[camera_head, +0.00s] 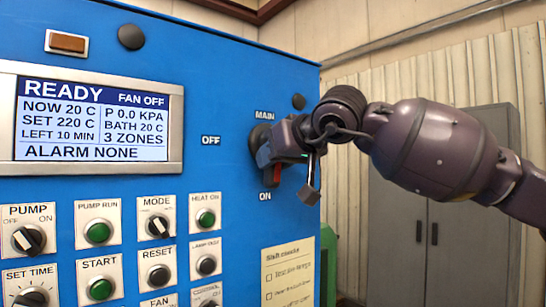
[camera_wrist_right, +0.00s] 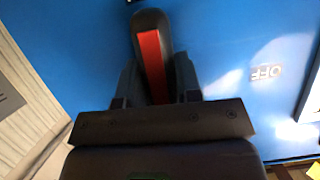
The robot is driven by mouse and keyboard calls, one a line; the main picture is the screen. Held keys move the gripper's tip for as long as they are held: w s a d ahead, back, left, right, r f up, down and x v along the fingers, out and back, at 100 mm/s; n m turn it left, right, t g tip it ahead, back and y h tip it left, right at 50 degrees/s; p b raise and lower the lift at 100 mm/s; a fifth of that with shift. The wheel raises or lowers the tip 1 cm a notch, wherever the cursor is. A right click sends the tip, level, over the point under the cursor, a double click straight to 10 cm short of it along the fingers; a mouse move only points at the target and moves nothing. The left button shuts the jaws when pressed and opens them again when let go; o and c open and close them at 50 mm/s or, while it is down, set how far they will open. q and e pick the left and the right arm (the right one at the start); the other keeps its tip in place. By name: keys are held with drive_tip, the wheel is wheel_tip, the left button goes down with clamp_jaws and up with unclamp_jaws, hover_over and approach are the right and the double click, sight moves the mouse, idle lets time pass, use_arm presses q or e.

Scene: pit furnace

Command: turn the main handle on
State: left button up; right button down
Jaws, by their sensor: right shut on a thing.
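The main handle is black with a red stripe (camera_head: 277,175) and sits on the right part of the blue panel, between the MAIN label (camera_head: 265,115) and the ON label (camera_head: 265,196). The OFF label (camera_head: 211,140) is to its left. My right gripper (camera_head: 275,160) is shut on the handle and hides part of it. The visible red part points down toward ON. In the right wrist view the handle (camera_wrist_right: 152,60) lies between the two fingers of my right gripper (camera_wrist_right: 157,85). My left gripper is not in view.
The panel (camera_head: 215,100) carries a display (camera_head: 92,118) reading READY, FAN OFF, ALARM NONE. Several knobs and buttons sit below it. A paper checklist (camera_head: 288,272) is below the handle. A grey cabinet (camera_head: 400,240) stands behind my right arm.

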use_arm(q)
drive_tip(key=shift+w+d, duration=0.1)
use_arm(e)
drive_tip(key=shift+d+n, duration=0.1)
drive_tip(key=shift+n, duration=0.2)
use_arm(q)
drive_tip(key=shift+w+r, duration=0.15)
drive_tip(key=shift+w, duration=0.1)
use_arm(e)
drive_tip(key=shift+w, duration=0.1)
drive_tip(key=c, duration=0.8)
unclamp_jaws()
drive_tip(key=shift+h, duration=0.3)
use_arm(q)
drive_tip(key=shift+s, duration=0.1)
use_arm(e)
drive_tip(key=shift+d, duration=0.1)
drive_tip(key=shift+s+d+r, duration=0.15)
drive_tip(key=shift+s, duration=0.2)
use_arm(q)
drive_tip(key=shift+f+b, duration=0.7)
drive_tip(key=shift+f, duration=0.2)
use_arm(e)
drive_tip(key=v, duration=1)
